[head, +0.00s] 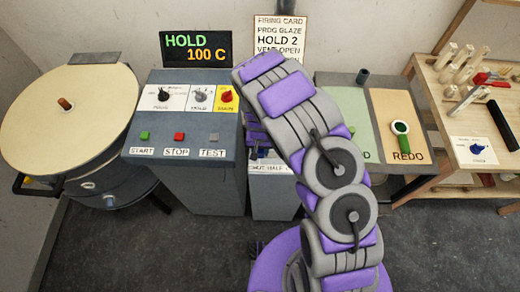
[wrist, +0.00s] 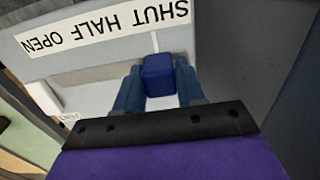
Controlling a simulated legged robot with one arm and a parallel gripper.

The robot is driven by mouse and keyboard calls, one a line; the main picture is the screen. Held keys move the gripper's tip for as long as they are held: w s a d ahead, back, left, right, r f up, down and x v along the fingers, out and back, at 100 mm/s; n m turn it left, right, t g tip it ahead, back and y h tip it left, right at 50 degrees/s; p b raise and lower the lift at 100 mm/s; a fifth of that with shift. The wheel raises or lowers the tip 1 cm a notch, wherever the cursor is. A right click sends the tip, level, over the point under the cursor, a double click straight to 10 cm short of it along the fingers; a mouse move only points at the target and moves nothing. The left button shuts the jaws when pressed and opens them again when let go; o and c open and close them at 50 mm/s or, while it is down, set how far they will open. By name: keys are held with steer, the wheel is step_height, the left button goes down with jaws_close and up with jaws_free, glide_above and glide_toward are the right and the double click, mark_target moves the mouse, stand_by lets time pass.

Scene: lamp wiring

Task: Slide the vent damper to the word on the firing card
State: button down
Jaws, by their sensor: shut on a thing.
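The firing card (head: 279,38) on the wall in the head view reads PROG GLAZE, HOLD 2, VENT OPEN. The vent damper is a blue block (wrist: 158,76) in the wrist view, on a pale grey box. My gripper (wrist: 159,88) is shut on this block, with one blue-grey finger on each side. A white label strip (wrist: 100,28) appears upside down there, with SHUT at right, HALF in the middle and OPEN at left. The damper's thin white pointer line stands by SHUT.
A control cabinet (head: 195,150) stands left of the vent box, with knobs and START, STOP and TEST buttons. Its display (head: 196,48) reads HOLD 100 C. A round kiln (head: 68,110) is at far left. A REDO tray (head: 400,125) and a wooden bench (head: 470,110) are at right.

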steer(key=d, duration=1)
steer(key=shift+s, duration=0.15)
steer(key=shift+a, duration=0.1)
steer(key=c, duration=0.8)
jaws_free()
steer(key=shift+a, duration=0.25)
steer(key=shift+o, duration=0.2)
steer(key=shift+d, duration=0.1)
steer(key=shift+r, duration=0.55)
step_height(320, 180, up, 16)
steer(key=p, duration=0.1)
steer(key=shift+p, duration=0.35)
